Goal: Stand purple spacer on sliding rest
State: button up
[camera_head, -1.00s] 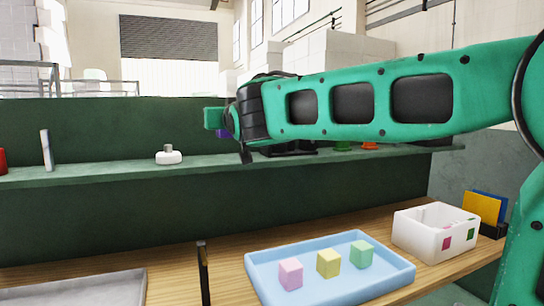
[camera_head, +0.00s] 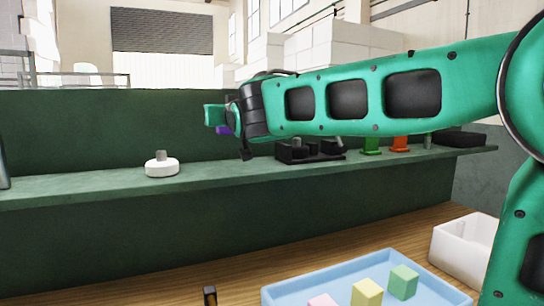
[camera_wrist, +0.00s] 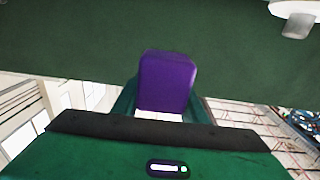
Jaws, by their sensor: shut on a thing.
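The purple spacer (camera_wrist: 167,82) is held between the green fingers of my gripper (camera_wrist: 163,104) in the wrist view. In the head view a small part of the purple spacer (camera_head: 223,130) shows under my gripper (camera_head: 218,116), which is raised in front of the green back wall, above shelf height. My gripper is shut on the spacer, clear of the shelf. I cannot tell for sure which thing is the sliding rest; a black fixture (camera_head: 318,155) with upright parts stands on the shelf, partly behind my arm.
A green shelf (camera_head: 90,186) runs across. On it stand a white round thing with a grey knob (camera_head: 161,168), a green piece (camera_head: 371,146) and an orange piece (camera_head: 400,144). Below are a blue tray (camera_head: 440,289) with coloured blocks and a white bin (camera_head: 462,256).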

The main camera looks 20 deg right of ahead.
jog(key=w+d+f, duration=0.4)
jog(key=d, duration=0.1)
jog(key=w+d+f, duration=0.2)
jog(key=d, duration=0.1)
jog(key=shift+d+f, duration=0.2)
jog(key=shift+f, duration=2)
jog(key=o, duration=1.1)
jog(key=shift+s, duration=0.1)
